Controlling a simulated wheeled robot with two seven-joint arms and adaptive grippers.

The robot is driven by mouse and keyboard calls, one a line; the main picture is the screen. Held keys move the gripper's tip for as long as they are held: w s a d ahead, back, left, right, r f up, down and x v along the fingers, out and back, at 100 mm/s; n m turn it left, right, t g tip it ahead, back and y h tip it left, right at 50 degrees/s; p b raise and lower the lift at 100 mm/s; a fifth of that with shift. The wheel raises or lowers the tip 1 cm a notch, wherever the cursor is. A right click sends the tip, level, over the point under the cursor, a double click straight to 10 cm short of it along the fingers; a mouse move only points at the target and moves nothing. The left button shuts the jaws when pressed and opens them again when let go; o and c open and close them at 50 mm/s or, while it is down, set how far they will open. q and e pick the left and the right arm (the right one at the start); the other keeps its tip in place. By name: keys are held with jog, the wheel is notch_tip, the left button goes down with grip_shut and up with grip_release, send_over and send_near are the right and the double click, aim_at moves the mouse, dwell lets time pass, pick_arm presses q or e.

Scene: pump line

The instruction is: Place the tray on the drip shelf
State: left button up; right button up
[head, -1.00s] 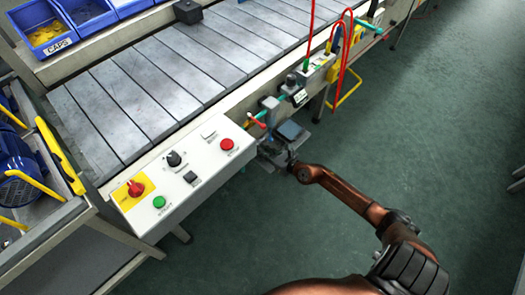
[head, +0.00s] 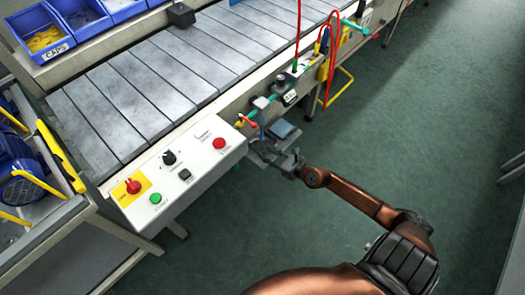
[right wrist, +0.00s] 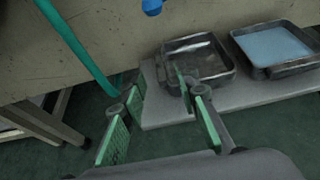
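An empty dark metal tray (right wrist: 198,60) rests on the light grey drip shelf (right wrist: 165,115) below the line's side panel, near the shelf's left end in the right wrist view. My right gripper (right wrist: 160,122) is in front of the shelf with its green-padded fingers apart and nothing between them. One fingertip overlaps the tray's near edge in the picture; I cannot tell whether it touches. In the head view the right gripper (head: 284,160) is small beside the shelf, at the front of the line. My left gripper is not in view.
A second tray with a blue surface (right wrist: 275,46) stands on the shelf to the right. A teal hose (right wrist: 78,45) hangs at the left. The control panel (head: 180,175) and a red hose (head: 331,65) are near the arm. The green floor to the right is clear.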

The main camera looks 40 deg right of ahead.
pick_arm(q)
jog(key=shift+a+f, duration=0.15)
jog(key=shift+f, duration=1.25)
pick_arm(e)
jog(key=shift+v, duration=1.85)
jog(key=shift+s, duration=0.1)
jog(key=s+d+f+m+g+h, duration=0.1)
jog(key=s+f+m+g+h, duration=0.3)
jog(key=s+m, duration=0.9)
jog(key=s+d+f+m+g+h, duration=0.1)
jog(key=s+f+m+g+h, duration=0.35)
jog(key=s+m, duration=0.8)
jog(key=s+a+f+m+g+y, duration=0.2)
jog(key=s+a+f+m+y, duration=0.2)
jog(key=s+a, duration=0.4)
jog(key=s+a+f+m+g+y, duration=0.3)
jog(key=s+a+f+m+y, duration=0.1)
jog(key=s+a+m, duration=0.3)
jog(key=s+a, duration=0.2)
jog(key=a, duration=0.1)
jog(key=shift+s+f, duration=0.2)
jog(key=shift+s, duration=0.05)
